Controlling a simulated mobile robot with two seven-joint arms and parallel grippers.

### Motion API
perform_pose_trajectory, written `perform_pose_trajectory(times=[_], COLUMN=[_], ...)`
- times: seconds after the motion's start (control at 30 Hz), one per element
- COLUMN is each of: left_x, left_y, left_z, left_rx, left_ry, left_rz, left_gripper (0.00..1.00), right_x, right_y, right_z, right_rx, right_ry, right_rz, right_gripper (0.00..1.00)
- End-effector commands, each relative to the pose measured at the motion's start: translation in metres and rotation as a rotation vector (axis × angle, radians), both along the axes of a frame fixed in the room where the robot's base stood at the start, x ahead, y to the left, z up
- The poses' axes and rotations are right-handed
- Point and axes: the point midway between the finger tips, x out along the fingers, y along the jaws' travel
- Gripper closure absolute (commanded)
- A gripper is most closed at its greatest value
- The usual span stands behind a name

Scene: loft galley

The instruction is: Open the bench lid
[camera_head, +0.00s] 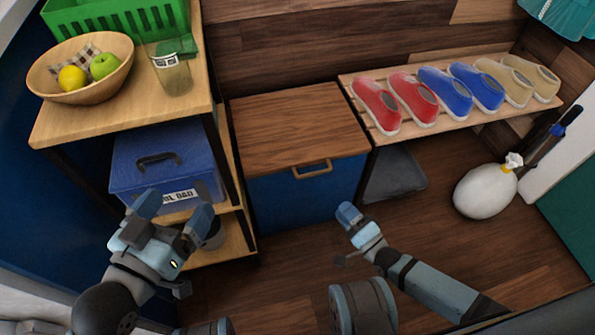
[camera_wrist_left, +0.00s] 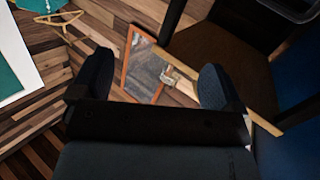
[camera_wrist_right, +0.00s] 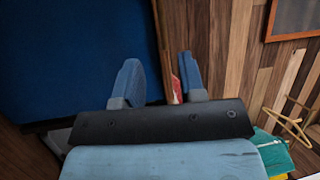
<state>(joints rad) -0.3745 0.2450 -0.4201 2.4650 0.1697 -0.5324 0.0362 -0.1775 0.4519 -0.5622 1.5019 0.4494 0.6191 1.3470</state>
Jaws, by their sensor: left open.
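The bench (camera_head: 300,195) has a blue front and a brown wooden lid (camera_head: 292,120), and it stands in the middle of the head view. The lid lies flat and closed on the bench. A tan handle (camera_head: 312,170) is at the lid's front edge. My left gripper (camera_head: 176,203) is open and empty, left of the bench, in front of the lower shelf. My right gripper (camera_head: 350,213) is in front of the bench, below and right of the handle, apart from it. In the right wrist view its fingers (camera_wrist_right: 160,82) are apart with nothing held between them.
A wooden shelf unit (camera_head: 110,122) stands left of the bench, holding a fruit bowl (camera_head: 75,95), a glass (camera_head: 172,75), a green crate (camera_head: 115,22) and a blue toolbox (camera_head: 165,165). A shoe rack (camera_head: 445,123) with several shoes is on the right. A white sack (camera_head: 485,190) stands beyond open floor.

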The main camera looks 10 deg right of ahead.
Motion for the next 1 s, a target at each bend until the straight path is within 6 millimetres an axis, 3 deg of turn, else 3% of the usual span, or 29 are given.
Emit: perform_pose_trajectory(times=[0.27, 0.7, 1.0], left_x=[0.003, 0.017, 0.021], left_y=[0.002, 0.011, 0.013], left_z=[-0.001, 0.001, 0.003], left_rx=[0.024, 0.125, 0.154], left_ry=[-0.048, -0.222, -0.271], left_rz=[-0.001, 0.008, 0.012], left_gripper=[0.07, 0.07, 0.07], right_x=[0.024, 0.103, 0.124], right_y=[0.014, 0.050, 0.060], right_z=[0.001, 0.015, 0.020], right_rx=[0.026, 0.022, 0.021], right_ry=[-0.002, -0.001, 0.002], right_rz=[-0.001, -0.002, -0.001], right_gripper=[0.63, 0.63, 0.63])
